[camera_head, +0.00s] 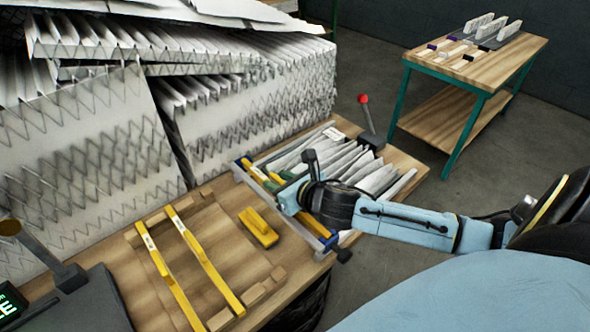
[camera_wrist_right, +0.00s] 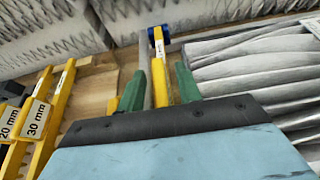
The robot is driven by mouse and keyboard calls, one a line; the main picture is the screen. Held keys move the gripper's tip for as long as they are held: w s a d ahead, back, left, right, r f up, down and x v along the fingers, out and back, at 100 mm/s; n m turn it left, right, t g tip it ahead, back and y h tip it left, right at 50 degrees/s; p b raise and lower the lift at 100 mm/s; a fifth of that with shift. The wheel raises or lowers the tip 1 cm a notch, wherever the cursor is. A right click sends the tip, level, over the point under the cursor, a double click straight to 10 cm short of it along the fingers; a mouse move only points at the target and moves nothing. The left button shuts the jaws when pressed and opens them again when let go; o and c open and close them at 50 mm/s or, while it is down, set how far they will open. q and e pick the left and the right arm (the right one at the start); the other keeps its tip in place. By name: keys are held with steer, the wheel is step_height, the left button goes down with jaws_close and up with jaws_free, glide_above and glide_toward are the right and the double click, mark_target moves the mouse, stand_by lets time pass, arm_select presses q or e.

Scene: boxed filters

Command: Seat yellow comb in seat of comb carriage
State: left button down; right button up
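A yellow comb (camera_head: 258,173) lies along the comb carriage, which has blue end pieces (camera_head: 329,243) and sits at the front of the row of pleated filter. My right gripper (camera_head: 288,190) is low over the carriage's middle. In the right wrist view its two green fingers (camera_wrist_right: 159,88) stand apart, on either side of a yellow bar (camera_wrist_right: 160,82) and a grey bar (camera_wrist_right: 145,88). A gap shows between the yellow bar and the right-hand finger. The far blue end (camera_wrist_right: 158,38) also shows there. Whether the comb sits fully in the seat is hidden. My left gripper is out of view.
Two more yellow combs (camera_head: 205,262) lie on a wooden rack at left, with 20 mm and 30 mm labels. A yellow block (camera_head: 259,228) lies between rack and carriage. A red-knobbed lever (camera_head: 366,115) stands behind. Large pleated stacks (camera_head: 90,150) fill the back left.

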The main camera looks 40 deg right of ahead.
steer(key=v, duration=1.1)
steer(key=shift+s, duration=0.1)
